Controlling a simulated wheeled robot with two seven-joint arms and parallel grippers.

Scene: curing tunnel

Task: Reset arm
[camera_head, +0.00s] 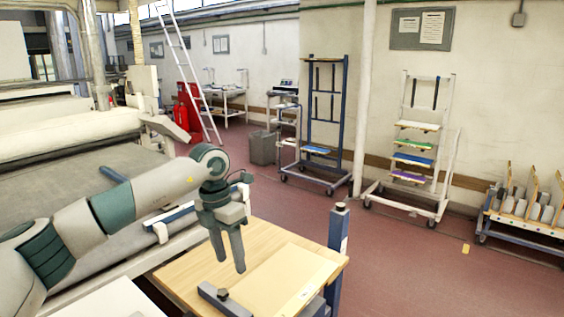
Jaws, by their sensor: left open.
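My left arm reaches in from the left side of the head view. My left gripper (229,268) points down over a light wooden table (188,270), with its fingers apart and nothing between them. A tan board (285,283) lies on the table, just right of the gripper. A dark grey bar with a knob (224,297) lies at the board's left end, below the fingertips in the picture. My right gripper is not in view.
A large machine with a cream roller (70,133) and grey bed stands at left, close behind my arm. A blue post (338,245) rises at the table's right corner. Wheeled racks (325,120) stand by the wall. The red floor (420,265) at right is mostly clear.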

